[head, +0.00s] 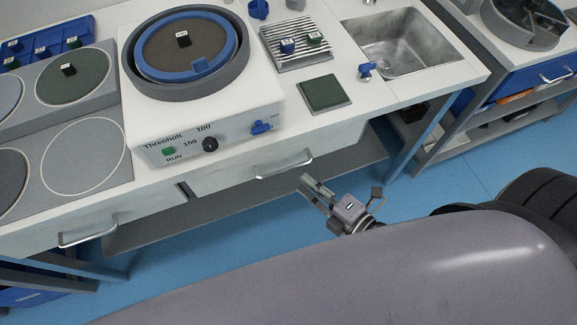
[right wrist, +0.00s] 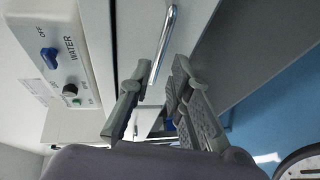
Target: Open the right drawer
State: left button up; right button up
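The right drawer (head: 225,180) is a pale front under the worktop, with a curved metal handle (head: 284,165). It looks shut. My right gripper (head: 312,187) is just below and to the right of that handle in the head view. In the right wrist view the same gripper (right wrist: 160,72) has its two fingers apart, with nothing held between them. The handle (right wrist: 163,42) lies ahead of the fingertips, roughly in line with the gap between them. Whether a finger touches it I cannot tell. My left gripper is not in view.
A left drawer with its own handle (head: 87,233) is at the lower left. A grinding machine (head: 200,120), a green pad (head: 323,94) and a sink (head: 405,45) are on the worktop. A shelf (head: 150,230) runs below the drawers. Blue floor (head: 250,235) lies in front.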

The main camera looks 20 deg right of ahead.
aim_at(289, 167)
jog(key=x, duration=0.7)
jog(key=shift+w+a, duration=0.1)
jog(key=shift+w, duration=0.1)
jog(key=shift+c, duration=0.3)
grip_shut()
